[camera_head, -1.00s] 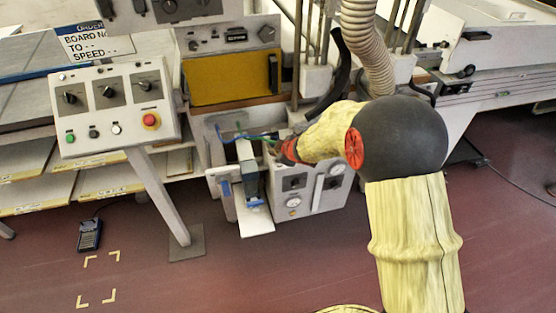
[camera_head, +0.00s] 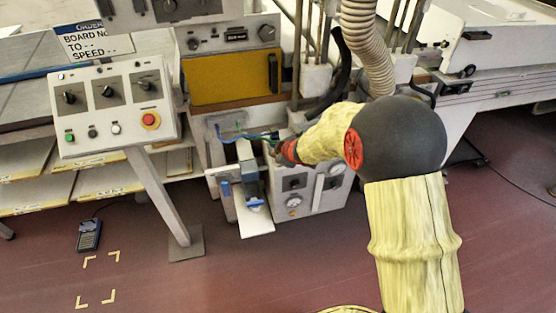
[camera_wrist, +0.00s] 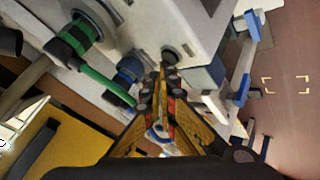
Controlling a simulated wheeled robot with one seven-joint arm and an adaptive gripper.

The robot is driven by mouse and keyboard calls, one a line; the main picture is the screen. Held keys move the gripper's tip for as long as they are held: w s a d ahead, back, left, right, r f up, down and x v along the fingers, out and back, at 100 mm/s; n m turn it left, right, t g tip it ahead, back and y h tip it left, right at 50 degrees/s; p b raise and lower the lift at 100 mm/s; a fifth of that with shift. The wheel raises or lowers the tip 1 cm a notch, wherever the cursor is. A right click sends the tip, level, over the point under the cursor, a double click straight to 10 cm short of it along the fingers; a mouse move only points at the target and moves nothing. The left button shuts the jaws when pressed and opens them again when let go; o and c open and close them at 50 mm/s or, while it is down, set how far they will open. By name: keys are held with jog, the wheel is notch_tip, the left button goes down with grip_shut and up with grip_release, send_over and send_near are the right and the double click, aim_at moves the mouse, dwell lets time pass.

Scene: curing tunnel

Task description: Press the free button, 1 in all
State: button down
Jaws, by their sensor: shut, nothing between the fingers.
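My gripper (camera_wrist: 164,66) is shut and empty. In the wrist view its fingertips are close to a small round black button-like part (camera_wrist: 171,56) on the lower edge of a white housing (camera_wrist: 180,22); I cannot tell whether they touch. A green-ringed connector (camera_wrist: 80,34) and a blue connector (camera_wrist: 130,68) sit on the same housing. In the head view my gripper is by the small grey unit with cables (camera_head: 247,152); its fingertips are unclear there. No label saying "free" is readable.
A control panel (camera_head: 112,108) at left carries knobs, small green, black and white buttons, and a red mushroom button (camera_head: 150,120). A white cabinet (camera_head: 322,195) with gauges stands beside the unit.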

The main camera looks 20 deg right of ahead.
jog(key=shift+f+b, duration=0.3)
jog(key=shift+f, duration=0.15)
dwell(0.4)
dwell(0.3)
jog(key=shift+r+p, duration=0.85)
jog(key=shift+p, duration=0.05)
notch_tip(320, 180, up, 5)
jog(key=p, duration=0.5)
jog(key=shift+d, duration=0.1)
dwell(0.5)
